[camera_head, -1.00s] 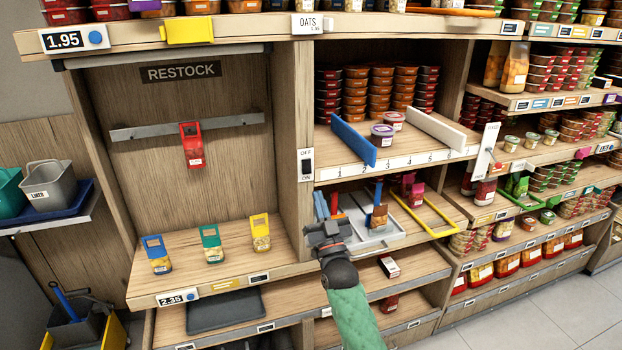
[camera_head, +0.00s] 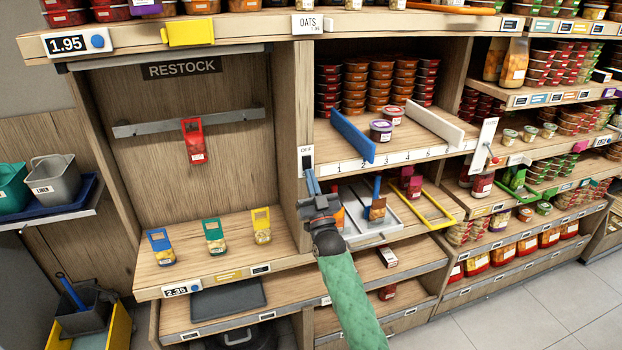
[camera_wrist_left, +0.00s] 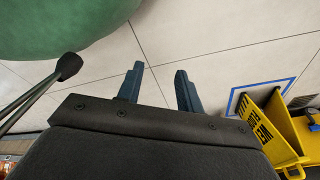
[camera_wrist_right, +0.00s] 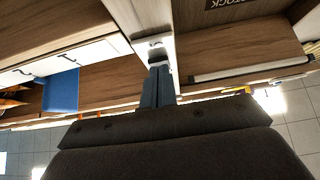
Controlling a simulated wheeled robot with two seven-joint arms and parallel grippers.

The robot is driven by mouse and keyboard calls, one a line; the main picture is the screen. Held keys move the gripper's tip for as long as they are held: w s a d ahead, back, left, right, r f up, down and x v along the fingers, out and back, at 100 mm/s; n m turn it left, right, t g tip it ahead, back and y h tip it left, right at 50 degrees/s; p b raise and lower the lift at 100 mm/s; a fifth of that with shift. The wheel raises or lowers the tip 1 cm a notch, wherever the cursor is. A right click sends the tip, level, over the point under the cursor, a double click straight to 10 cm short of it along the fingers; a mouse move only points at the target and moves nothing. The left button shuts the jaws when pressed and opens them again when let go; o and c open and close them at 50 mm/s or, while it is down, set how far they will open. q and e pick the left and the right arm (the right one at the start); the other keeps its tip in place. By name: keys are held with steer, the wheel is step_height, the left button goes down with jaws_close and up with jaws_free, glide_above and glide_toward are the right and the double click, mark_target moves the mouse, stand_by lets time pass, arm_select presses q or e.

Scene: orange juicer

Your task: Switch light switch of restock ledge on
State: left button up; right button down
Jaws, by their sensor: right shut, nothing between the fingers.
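The light switch (camera_head: 306,161) is a white plate with a dark rocker on the front of the upright to the right of the restock ledge (camera_head: 215,236). My right gripper (camera_head: 312,183) is shut and empty, its fingertips at the lower part of the switch plate and hiding it. In the right wrist view the shut fingers (camera_wrist_right: 158,75) reach the white plate (camera_wrist_right: 156,48); whether they touch the rocker I cannot tell. My left gripper (camera_wrist_left: 160,85) is open and empty over the floor, seen only in the left wrist view.
Packs with blue, green and yellow tops stand on the restock ledge, and a red pack (camera_head: 194,141) hangs on the rail. A blue divider (camera_head: 347,139) and a grey tray (camera_head: 366,218) lie right of the switch. A yellow wet-floor sign (camera_wrist_left: 262,131) stands near my left gripper.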

arm_select(q)
steer(key=shift+w+f, duration=0.1)
arm_select(e)
steer(key=shift+w+f+b, duration=0.1)
steer(key=shift+f+b, duration=0.05)
steer(key=shift+b, duration=0.25)
steer(key=shift+w+a+t+b, duration=0.1)
steer(key=shift+w+t+b, duration=0.15)
steer(key=shift+b, duration=0.4)
arm_select(q)
steer(key=w+d+r, duration=0.1)
steer(key=w+r, duration=0.1)
steer(key=shift+w+d+r, duration=0.3)
steer(key=shift+d+r, duration=0.05)
steer(key=shift+r, duration=0.05)
arm_select(e)
steer(key=shift+s, duration=0.1)
